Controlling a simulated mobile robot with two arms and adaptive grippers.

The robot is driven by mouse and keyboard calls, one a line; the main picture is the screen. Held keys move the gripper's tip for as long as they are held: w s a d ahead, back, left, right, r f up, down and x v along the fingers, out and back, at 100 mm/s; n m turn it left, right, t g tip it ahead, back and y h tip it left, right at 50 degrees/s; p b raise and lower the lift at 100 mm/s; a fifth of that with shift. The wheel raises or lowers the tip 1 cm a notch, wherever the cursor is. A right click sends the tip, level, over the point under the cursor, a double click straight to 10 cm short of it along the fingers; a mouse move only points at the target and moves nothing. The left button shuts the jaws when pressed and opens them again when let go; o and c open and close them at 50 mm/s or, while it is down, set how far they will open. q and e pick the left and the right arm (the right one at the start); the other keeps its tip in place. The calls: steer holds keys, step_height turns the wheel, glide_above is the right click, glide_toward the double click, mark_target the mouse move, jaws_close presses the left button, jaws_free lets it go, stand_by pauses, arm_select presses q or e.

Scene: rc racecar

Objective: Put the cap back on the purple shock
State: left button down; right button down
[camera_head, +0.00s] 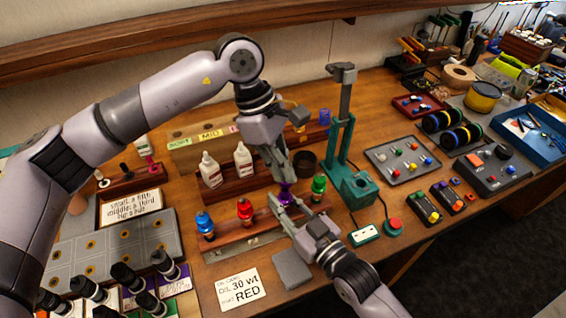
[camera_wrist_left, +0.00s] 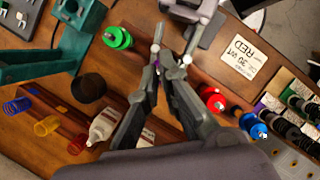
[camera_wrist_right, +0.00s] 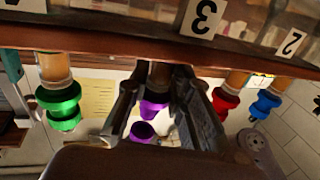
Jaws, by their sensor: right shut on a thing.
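The purple shock (camera_wrist_right: 153,107) shows in the right wrist view, which is upside down, between the fingers of my right gripper (camera_wrist_right: 155,88). The gripper is shut on it. A separate purple piece, apparently the cap (camera_wrist_right: 142,131), appears beyond the shock's purple collar with a small gap. In the head view the purple shock (camera_head: 287,192) is largely hidden where both grippers meet. My left gripper (camera_wrist_left: 171,62) comes down from above, its fingertips apart, very close to the right gripper's fingers. A sliver of purple shows near its fingertips; whether it touches the cap is unclear.
The blue (camera_head: 204,222), red (camera_head: 245,209) and green (camera_head: 319,185) shocks stand in the wooden rack (camera_head: 228,238) beside the purple one. White bottles (camera_head: 243,160) stand behind. A green press stand (camera_head: 338,140) rises at right. A card (camera_head: 240,289) lies in front.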

mark_target(284, 203)
stand_by(0.3)
arm_select(q)
steer(key=shift+f, duration=0.85)
steer(key=shift+f, duration=0.6)
